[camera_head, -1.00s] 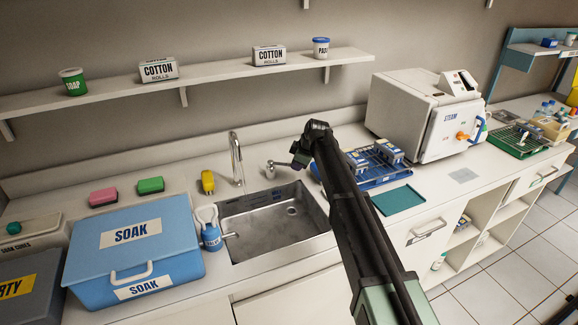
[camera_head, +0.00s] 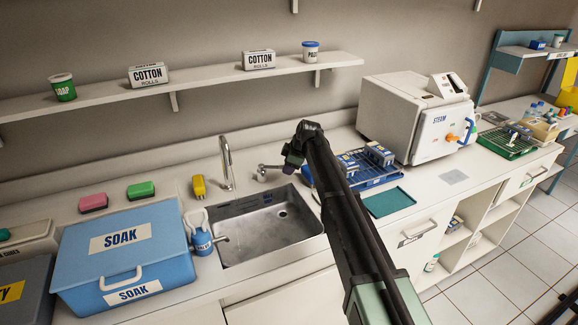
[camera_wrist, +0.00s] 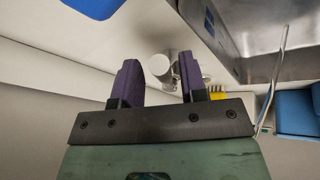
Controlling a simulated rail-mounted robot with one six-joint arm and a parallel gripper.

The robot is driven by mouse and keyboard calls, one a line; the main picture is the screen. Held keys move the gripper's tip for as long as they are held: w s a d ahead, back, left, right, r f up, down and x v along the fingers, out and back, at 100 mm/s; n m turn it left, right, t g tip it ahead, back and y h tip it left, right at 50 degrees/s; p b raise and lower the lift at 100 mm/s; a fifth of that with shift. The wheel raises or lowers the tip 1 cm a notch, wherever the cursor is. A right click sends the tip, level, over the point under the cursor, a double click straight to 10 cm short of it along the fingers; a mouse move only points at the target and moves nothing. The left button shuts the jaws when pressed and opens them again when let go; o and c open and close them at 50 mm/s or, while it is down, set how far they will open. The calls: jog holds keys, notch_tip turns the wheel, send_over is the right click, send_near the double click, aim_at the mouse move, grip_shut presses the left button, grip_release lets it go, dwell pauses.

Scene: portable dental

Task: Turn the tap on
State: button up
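The tap's curved metal spout (camera_head: 226,160) stands behind the sink (camera_head: 265,225); I see no clear water stream from it. The tap's lever handle (camera_head: 268,170) is to the right of the spout, at the sink's back edge. My gripper (camera_head: 290,162) is just right of the lever in the head view. In the wrist view, my gripper (camera_wrist: 159,65) is open, its two purple fingers apart. The lever's pale round end (camera_wrist: 159,64) appears between the fingertips; contact cannot be told. The thin spout (camera_wrist: 275,75) is at the right there.
A blue spray bottle (camera_head: 200,238) and blue SOAK box (camera_head: 120,250) stand left of the sink. A yellow item (camera_head: 199,186) is left of the spout. A blue rack (camera_head: 368,172) and teal tray (camera_head: 388,202) lie right of my arm. The wall is close behind.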

jog(key=p+v, duration=0.9)
jog(key=v, duration=0.1)
jog(key=shift+d+r+p, duration=0.15)
jog(key=shift+r+p, duration=0.2)
jog(key=shift+p, duration=0.05)
jog(key=shift+c, duration=0.5)
